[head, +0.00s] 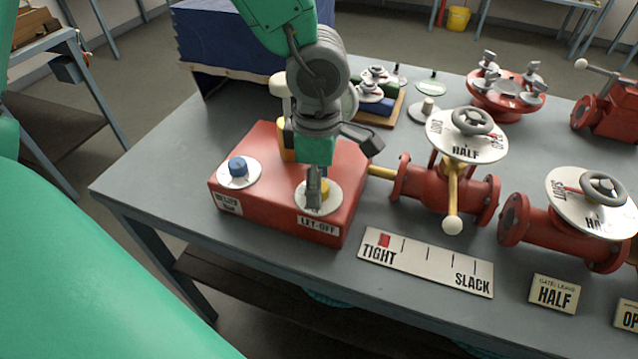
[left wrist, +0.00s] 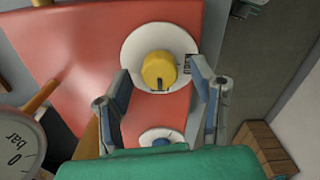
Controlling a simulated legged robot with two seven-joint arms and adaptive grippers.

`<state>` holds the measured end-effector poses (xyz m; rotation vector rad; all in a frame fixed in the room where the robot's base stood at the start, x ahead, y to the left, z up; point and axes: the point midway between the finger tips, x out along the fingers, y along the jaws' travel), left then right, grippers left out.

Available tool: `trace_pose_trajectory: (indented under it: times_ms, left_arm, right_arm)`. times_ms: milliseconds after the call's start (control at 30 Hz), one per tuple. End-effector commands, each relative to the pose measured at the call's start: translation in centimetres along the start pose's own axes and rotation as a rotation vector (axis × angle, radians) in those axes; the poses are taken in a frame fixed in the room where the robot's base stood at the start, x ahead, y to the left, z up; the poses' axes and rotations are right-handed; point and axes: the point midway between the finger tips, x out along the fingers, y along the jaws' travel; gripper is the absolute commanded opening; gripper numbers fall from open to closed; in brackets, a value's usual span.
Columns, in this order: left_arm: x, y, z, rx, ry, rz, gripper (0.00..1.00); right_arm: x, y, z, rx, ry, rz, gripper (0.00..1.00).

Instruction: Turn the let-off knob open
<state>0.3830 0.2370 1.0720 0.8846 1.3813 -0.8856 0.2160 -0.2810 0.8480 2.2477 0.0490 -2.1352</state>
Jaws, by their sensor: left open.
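The let-off knob (head: 325,191) is yellow and sits on a round white dial plate (head: 335,199) at the front right of a red box (head: 270,185). A plate reading LET-OFF (head: 318,225) is on the box front. My right gripper is not in view.
A blue knob (head: 237,168) stands on the same box. A gauge (left wrist: 18,145) is beside the box in the left wrist view. A red valve with a handwheel (head: 470,122) and a TIGHT-SLACK plate (head: 425,262) are to the right. The table's left end is bare.

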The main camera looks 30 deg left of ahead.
Motion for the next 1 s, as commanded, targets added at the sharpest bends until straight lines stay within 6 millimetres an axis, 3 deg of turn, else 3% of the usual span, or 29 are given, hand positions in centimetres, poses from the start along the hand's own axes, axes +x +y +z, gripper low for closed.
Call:
trace_pose_trajectory:
  times_ms: [367,500,1000]
  left_arm:
    - [0.58,0.0,0.07,0.0,0.001,0.0,0.51]
    - [0.57,0.03,0.04,0.0,0.0,0.0,0.02]
    - [0.43,0.11,0.09,-0.088,-0.001,0.001,0.02]
  right_arm:
    - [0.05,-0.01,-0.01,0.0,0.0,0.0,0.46]
    - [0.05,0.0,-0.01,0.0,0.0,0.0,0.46]
    - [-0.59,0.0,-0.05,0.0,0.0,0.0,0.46]
